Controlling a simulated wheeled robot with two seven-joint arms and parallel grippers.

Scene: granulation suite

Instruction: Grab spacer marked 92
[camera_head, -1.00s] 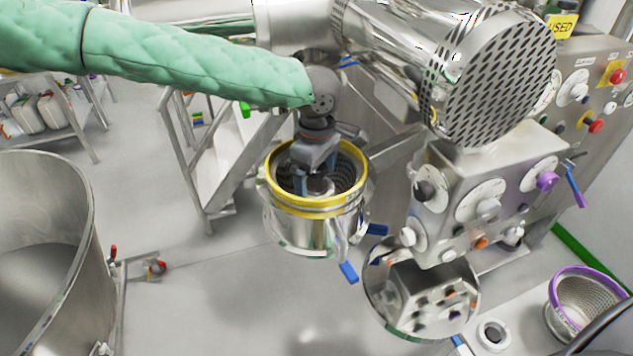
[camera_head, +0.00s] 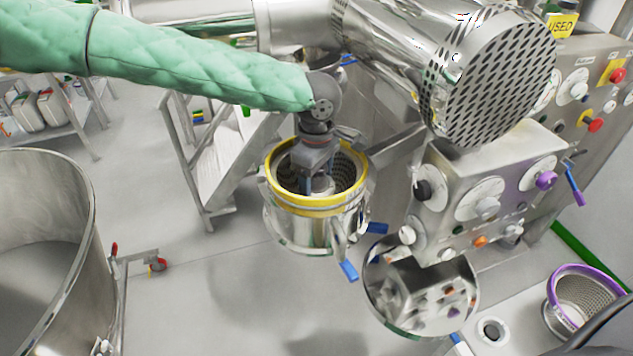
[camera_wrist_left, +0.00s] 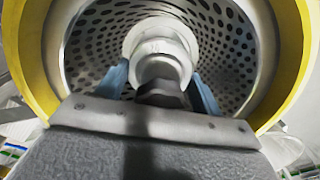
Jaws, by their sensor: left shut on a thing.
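My left gripper (camera_head: 319,184) reaches down into a yellow-rimmed steel housing (camera_head: 318,205). Its blue fingers are shut on a pale, stepped round metal piece. In the left wrist view this piece, apparently a spacer (camera_wrist_left: 160,45), sits between the fingers (camera_wrist_left: 160,88) near the middle of the perforated screen (camera_wrist_left: 225,50). I cannot read any number on it. The fingers and wrist hide its near side, so I cannot tell whether it is seated or lifted. My right gripper is not in view.
A steel control box (camera_head: 480,195) with knobs and a large perforated motor cover (camera_head: 492,85) stand close on the right. A purple-rimmed screen basket (camera_head: 583,300) is at the lower right. A steel drum (camera_head: 45,250) stands left. Floor between is clear.

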